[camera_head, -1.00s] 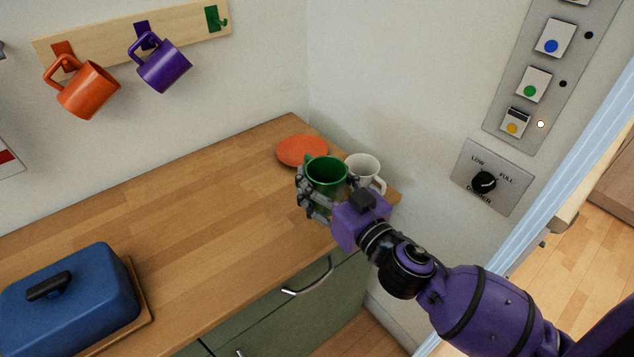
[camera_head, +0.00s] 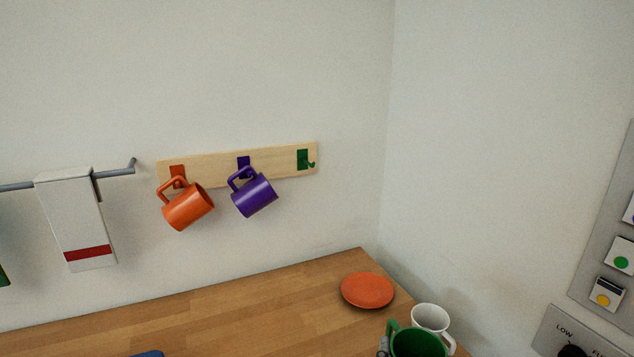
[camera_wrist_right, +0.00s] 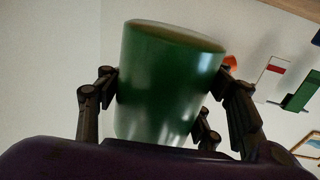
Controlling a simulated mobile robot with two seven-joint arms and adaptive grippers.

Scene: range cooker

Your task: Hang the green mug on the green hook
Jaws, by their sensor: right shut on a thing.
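The green mug (camera_head: 418,345) is at the bottom edge of the head view, its lower part cut off, with its handle on the left. My right gripper (camera_wrist_right: 168,95) is shut on the green mug (camera_wrist_right: 165,85), its fingers on both sides of the mug's body in the right wrist view. Only a sliver of the gripper shows beside the mug in the head view. The green hook (camera_head: 305,160) is at the right end of the wooden rack on the wall, and it is empty. My left gripper is not in view.
An orange mug (camera_head: 188,205) and a purple mug (camera_head: 255,196) hang on the wooden rack (camera_head: 212,168). An orange plate (camera_head: 367,290) and a white mug (camera_head: 431,317) are on the counter (camera_head: 270,312). A towel (camera_head: 75,225) hangs at left. The side wall is at right.

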